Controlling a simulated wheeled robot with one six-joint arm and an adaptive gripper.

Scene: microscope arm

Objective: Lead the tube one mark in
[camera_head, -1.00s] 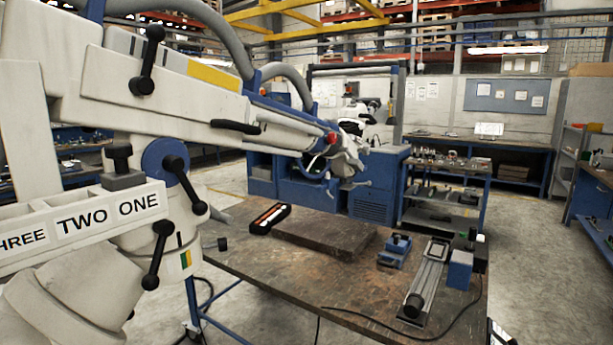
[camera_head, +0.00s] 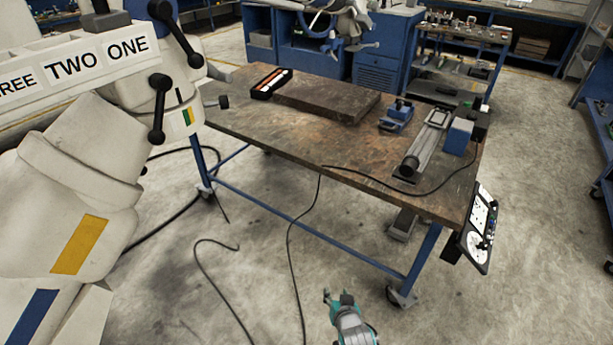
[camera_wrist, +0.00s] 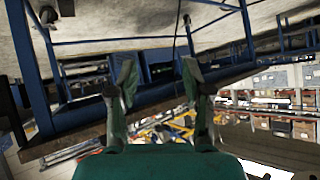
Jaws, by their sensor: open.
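A large white stand (camera_head: 75,200) fills the left of the head view. It carries a white bar (camera_head: 70,70) labelled ONE, TWO and THREE, with the last label partly cut off. Black ball-ended levers (camera_head: 157,105) stick out beside the bar. A yellow mark (camera_head: 79,244) and a blue mark (camera_head: 30,315) show on the lower white body. I cannot tell which part is the tube. My gripper (camera_head: 336,297) is low in the middle, in front of the table and apart from the stand. In the wrist view its fingers (camera_wrist: 158,78) are spread, with nothing between them.
A workbench (camera_head: 250,130) with a blue frame stands ahead. It bears a black tray (camera_head: 271,84), a dark slab (camera_head: 327,97), a blue fixture (camera_head: 396,117) and a rail device (camera_head: 427,145). A control panel (camera_head: 480,228) hangs at its right end. Cables (camera_head: 290,240) trail over open floor.

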